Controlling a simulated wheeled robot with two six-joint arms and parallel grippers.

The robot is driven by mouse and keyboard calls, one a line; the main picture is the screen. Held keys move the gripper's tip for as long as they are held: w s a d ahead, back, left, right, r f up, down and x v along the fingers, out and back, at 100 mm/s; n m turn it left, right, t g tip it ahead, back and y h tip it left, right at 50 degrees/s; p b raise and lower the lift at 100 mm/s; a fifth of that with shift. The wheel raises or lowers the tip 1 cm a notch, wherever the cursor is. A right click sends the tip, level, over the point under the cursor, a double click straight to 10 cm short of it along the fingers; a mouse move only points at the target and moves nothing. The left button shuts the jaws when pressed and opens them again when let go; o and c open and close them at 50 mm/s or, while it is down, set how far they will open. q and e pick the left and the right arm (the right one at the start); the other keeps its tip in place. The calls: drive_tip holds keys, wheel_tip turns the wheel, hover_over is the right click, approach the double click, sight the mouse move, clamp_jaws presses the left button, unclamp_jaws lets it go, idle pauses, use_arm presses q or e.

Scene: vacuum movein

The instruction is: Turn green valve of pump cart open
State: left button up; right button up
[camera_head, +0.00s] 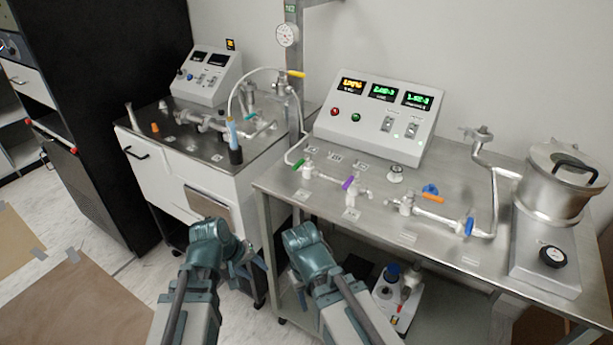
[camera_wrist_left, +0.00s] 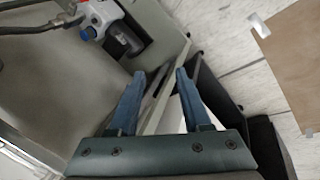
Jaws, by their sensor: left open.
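A green valve handle (camera_head: 299,165) sits on pipework at the left end of the steel-topped cart (camera_head: 326,212). A teal-green handle (camera_head: 262,126) also shows on the white cart (camera_head: 189,193) to the left; I cannot tell for certain which is the pump cart. My left gripper (camera_head: 251,264) is low in front of the gap between the carts, below and apart from both handles. The left wrist view shows its two blue fingers (camera_wrist_left: 160,72) spread with nothing between them. My right arm is beside it; its fingers are partly hidden behind the wrist.
Purple (camera_head: 349,183), orange (camera_head: 432,198) and blue (camera_head: 469,226) handles stand along the same steel top. A control box (camera_head: 376,118) stands behind them and a metal vessel (camera_head: 556,186) at right. A pump (camera_head: 398,294) is on the lower shelf.

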use_arm(q)
drive_tip(key=w+d+r+n+t+h, duration=0.55)
drive_tip(key=w+d+r+n, duration=0.2)
drive_tip(key=r+n, duration=0.2)
drive_tip(key=w+r+n+t+h, duration=0.1)
drive_tip(key=w+r+n+t, duration=0.3)
drive_tip(key=r+n, duration=0.5)
drive_tip(key=n+t, duration=0.2)
drive_tip(key=n, duration=0.3)
drive_tip(key=shift+w+t+h, duration=0.1)
drive_tip(key=shift+t+h, duration=0.15)
